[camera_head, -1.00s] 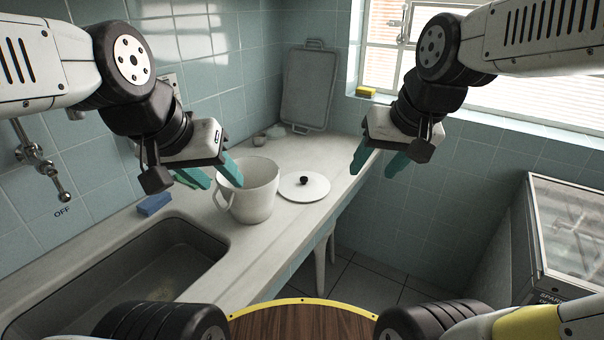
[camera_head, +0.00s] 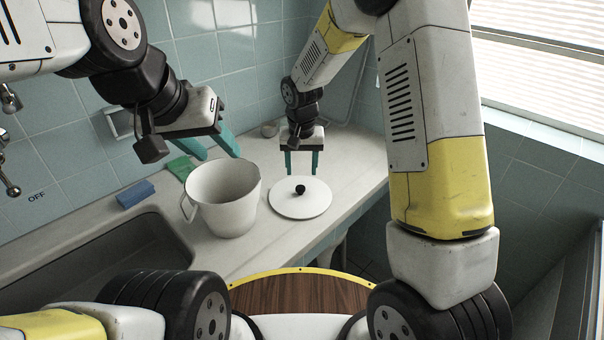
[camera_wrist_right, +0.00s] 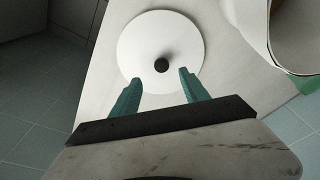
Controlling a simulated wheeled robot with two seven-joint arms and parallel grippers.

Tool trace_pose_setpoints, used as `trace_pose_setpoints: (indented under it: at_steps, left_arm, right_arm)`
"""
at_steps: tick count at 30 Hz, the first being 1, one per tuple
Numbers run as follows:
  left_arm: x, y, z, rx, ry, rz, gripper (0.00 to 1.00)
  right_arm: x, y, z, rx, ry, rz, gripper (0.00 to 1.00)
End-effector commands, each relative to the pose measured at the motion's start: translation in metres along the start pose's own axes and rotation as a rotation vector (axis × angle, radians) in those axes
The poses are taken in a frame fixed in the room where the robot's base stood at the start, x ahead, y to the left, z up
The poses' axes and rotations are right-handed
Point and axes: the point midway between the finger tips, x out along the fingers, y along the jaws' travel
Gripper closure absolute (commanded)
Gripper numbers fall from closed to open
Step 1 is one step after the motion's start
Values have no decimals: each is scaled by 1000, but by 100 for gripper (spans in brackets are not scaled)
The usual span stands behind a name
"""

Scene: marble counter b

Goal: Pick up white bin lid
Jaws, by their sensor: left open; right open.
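The white bin lid (camera_head: 313,203) is a flat round disc with a black knob (camera_head: 300,189), lying on the counter. It also shows in the right wrist view (camera_wrist_right: 135,40), with the knob (camera_wrist_right: 161,65) just beyond and between the fingertips. My right gripper (camera_head: 301,172) is open and empty at the far edge of the lid, its teal fingers pointing down. I cannot tell whether they touch the lid. My left gripper (camera_head: 222,152) is open and empty above and behind the white bin (camera_head: 228,205), which stands upright to the left of the lid.
A sink (camera_head: 110,250) lies at the left front of the counter (camera_head: 275,250). A blue sponge (camera_head: 135,194) and a green cloth-like item (camera_head: 181,167) lie behind it. The tiled wall bounds the back. The counter's right edge drops to the floor.

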Motion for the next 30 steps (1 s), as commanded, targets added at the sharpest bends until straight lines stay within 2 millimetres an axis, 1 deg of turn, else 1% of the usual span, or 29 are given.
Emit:
trace_pose_setpoints:
  at_steps: [3, 11, 19, 22, 29, 30]
  left_arm:
    - [0, 0, 0, 0, 0, 0, 54]
    - [0, 0, 0, 0, 0, 0, 54]
    - [0, 0, 0, 0, 0, 0, 54]
    - [0, 0, 0, 0, 0, 0, 54]
    - [0, 0, 0, 0, 0, 0, 54]
    - [0, 0, 0, 0, 0, 0, 54]
  right_arm:
    - [10, -3, 0, -2, -5, 5, 47]
    - [39, -3, 0, 0, -6, 5, 47]
    - [77, -3, 0, -1, -6, 5, 47]
    - [83, -3, 0, -1, -4, 4, 47]
    - [84, -3, 0, -1, -3, 3, 47]
    - [84, -3, 0, -1, -4, 3, 55]
